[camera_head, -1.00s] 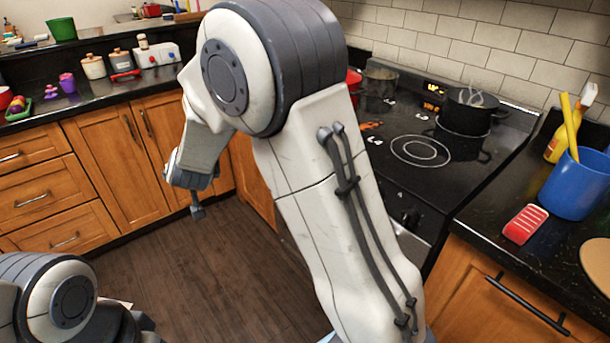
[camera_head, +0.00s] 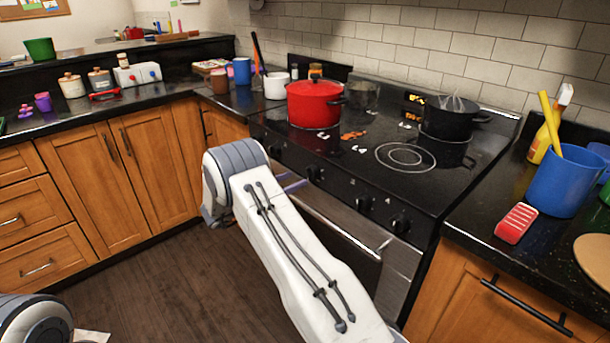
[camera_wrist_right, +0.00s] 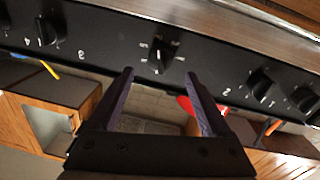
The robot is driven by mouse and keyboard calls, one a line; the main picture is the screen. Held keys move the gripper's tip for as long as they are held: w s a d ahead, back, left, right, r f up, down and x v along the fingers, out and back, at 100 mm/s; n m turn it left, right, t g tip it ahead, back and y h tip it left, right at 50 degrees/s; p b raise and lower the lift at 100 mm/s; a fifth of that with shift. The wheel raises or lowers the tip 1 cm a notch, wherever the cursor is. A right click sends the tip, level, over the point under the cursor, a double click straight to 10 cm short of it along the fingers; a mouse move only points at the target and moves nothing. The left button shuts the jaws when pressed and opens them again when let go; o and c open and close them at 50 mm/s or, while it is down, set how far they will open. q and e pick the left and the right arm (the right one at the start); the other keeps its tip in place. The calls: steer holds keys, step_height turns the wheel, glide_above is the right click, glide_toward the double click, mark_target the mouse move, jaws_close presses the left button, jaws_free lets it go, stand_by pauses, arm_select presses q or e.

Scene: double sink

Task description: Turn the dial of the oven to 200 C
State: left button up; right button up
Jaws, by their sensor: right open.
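The oven dial (camera_wrist_right: 160,58) is the black knob with small markings around it, midway along the oven's front panel. In the head view it is the dark knob (camera_head: 314,173) just beyond my right arm. My right gripper (camera_wrist_right: 160,73) is open and empty. In the wrist view its two fingers point at the panel, one on either side of the dial and apart from it. The dial's setting is too small to read. In the head view my right arm hides most of the gripper. My left gripper is out of view.
Other burner knobs (camera_wrist_right: 260,82) flank the dial on the panel. The oven door handle (camera_head: 345,232) lies below. A red pot (camera_head: 314,104) and a black pot (camera_head: 449,117) stand on the stovetop. A blue cup (camera_head: 558,182) stands on the right counter. Open floor lies left of my arm.

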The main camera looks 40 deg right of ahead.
mark_target(307, 174)
steer(key=d, duration=0.5)
steer(key=shift+d, duration=0.15)
jaws_close()
